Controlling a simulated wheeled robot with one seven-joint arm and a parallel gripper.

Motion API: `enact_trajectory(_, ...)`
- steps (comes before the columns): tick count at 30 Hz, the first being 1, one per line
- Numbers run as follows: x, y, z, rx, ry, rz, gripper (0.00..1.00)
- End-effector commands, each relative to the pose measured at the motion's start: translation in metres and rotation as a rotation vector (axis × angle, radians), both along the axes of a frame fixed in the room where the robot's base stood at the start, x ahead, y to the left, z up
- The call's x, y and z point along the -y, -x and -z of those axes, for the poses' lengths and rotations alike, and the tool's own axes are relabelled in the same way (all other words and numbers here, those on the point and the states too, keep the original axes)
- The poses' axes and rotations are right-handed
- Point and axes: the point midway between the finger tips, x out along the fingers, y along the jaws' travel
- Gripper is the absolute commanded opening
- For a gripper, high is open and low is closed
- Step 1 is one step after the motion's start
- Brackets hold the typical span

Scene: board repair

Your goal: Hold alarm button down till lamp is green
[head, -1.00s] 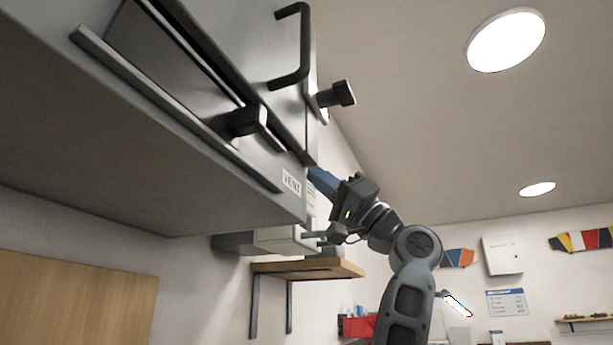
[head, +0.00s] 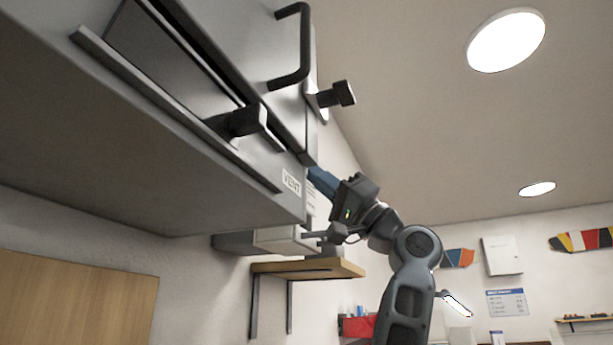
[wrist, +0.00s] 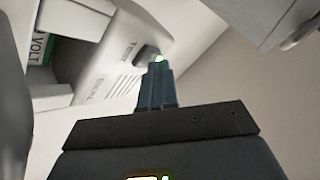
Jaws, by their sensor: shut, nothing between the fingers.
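In the wrist view a white wall unit (wrist: 112,62) carries a dark button (wrist: 146,53). The closed blue fingertips of my gripper (wrist: 157,68) are right at the button, overlapping its lower right edge in the picture. I cannot tell whether they touch it or press it in. A small bright whitish-green spot (wrist: 158,58) shows beside the button at the fingertips; I cannot tell if it is the lamp. In the head view my gripper (head: 318,176) points up and left, its tips hidden behind the grey cabinet. The button is hidden there.
The grey cabinet (head: 110,185) labelled VENT, with a black handle (head: 304,45) and dark knobs, stands close to my gripper. Below is a wooden wall shelf (head: 330,268). In the wrist view a grey edge (wrist: 262,18) lies at upper right. Open room lies to the right.

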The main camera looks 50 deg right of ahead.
Motion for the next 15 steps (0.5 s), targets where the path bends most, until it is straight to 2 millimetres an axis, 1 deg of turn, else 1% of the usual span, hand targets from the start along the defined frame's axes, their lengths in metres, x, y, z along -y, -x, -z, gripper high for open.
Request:
enact_trajectory(11, 0.0, 0.0001, 0.0002, -0.001, 0.001, 0.0, 0.0)
enact_trajectory(15, 0.0018, 0.0042, 0.0003, -0.001, 0.0, 0.001, 0.0)
